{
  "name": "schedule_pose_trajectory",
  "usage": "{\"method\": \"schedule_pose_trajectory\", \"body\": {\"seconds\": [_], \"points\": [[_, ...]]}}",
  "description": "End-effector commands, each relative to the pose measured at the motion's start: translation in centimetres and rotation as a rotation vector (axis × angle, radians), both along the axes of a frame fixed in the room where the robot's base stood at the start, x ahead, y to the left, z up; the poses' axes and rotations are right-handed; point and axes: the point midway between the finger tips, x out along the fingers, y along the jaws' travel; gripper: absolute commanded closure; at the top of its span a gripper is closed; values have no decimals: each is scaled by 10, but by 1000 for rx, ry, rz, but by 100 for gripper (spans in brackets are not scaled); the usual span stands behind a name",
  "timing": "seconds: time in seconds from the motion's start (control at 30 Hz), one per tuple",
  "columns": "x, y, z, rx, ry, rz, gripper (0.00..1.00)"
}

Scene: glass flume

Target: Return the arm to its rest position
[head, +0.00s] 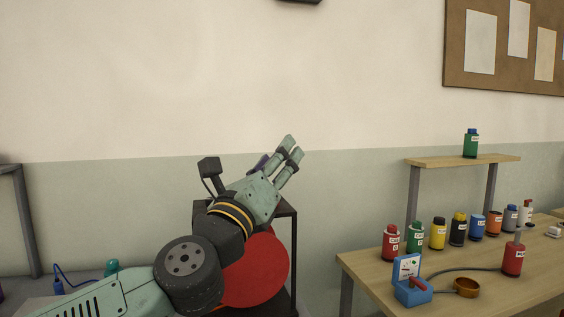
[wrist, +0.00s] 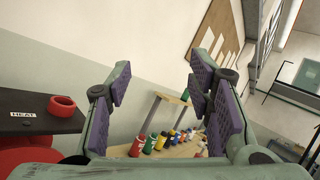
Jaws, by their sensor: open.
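My gripper (head: 289,153) is raised in front of the wall in the head view, pointing up and to the right. In the wrist view its two purple-padded fingers (wrist: 158,92) stand wide apart with nothing between them. My arm comes in from the lower left of the head view, bent at the black joint. The gripper is left of the wooden table and above its top in the picture, touching nothing that I can see.
A wooden table (head: 480,295) at right holds several coloured bottles, a blue device (head: 412,290) and a brown bowl (head: 467,287). A green bottle (head: 470,143) stands on its raised shelf (head: 440,161). A dark stand (wrist: 40,118) marked HEAT carries a red ring (wrist: 62,105).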

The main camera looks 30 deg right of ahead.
Motion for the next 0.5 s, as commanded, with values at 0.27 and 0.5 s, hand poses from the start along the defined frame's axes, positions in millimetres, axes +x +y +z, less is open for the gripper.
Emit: {"method": "schedule_pose_trajectory", "body": {"seconds": [0.27, 0.5], "points": [[-5, 2, 5, -21, -1, -15, 53], [-4, 2, 5, -20, -1, -14, 53]]}}
